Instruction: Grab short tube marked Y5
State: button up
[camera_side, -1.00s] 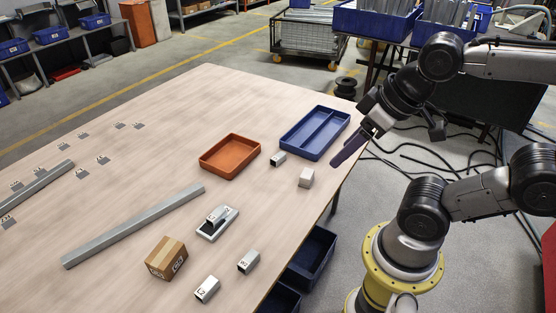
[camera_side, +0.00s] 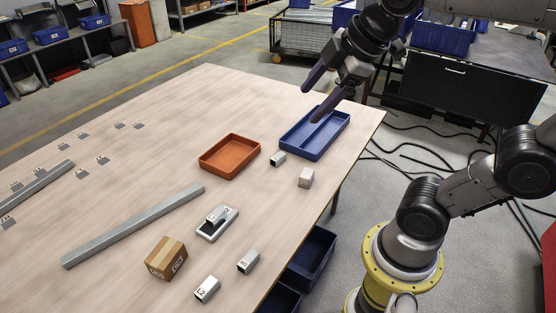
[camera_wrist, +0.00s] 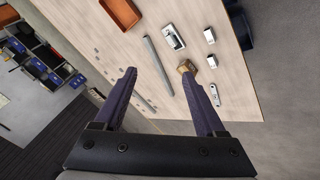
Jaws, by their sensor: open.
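Short metal tubes lie on the table. One tube (camera_side: 207,290) and another tube (camera_side: 248,262) are near the front edge, and a third small tube (camera_side: 278,159) lies beside the blue tray. Their markings are too small to read surely, so I cannot tell which is Y5. Two short tubes also show in the wrist view, an upper tube (camera_wrist: 210,35) and a lower tube (camera_wrist: 211,61). My gripper (camera_side: 310,104) is open and empty, raised near the blue tray at the table's far right. Its two dark fingers (camera_wrist: 158,73) are spread in the wrist view.
The blue divided tray (camera_side: 343,122) and orange tray (camera_side: 229,169) stand at the back.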

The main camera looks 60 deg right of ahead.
jog(key=w+d+n+g, duration=0.1)
jog(key=w+d+n, duration=0.2)
jog(key=w, duration=0.4)
jog(key=w+d+n, duration=0.2)
jog(key=w+d, duration=0.1)
jog(key=w, duration=0.4)
jog(key=n+g, duration=0.2)
jog(key=g, duration=0.3)
send_over(278, 156)
notch_tip(278, 156, down, 30)
jog(key=f, duration=0.7)
jog(key=shift+s+a+f, duration=0.1)
jog(key=shift+s+f, duration=0.1)
jog(key=shift+s, duration=0.05)
jog(key=shift+w+f, duration=0.15)
jog(key=shift+f, duration=1.4)
jog(key=shift+w+f, duration=0.15)
jog(key=shift+f, duration=1.35)
grip_shut()
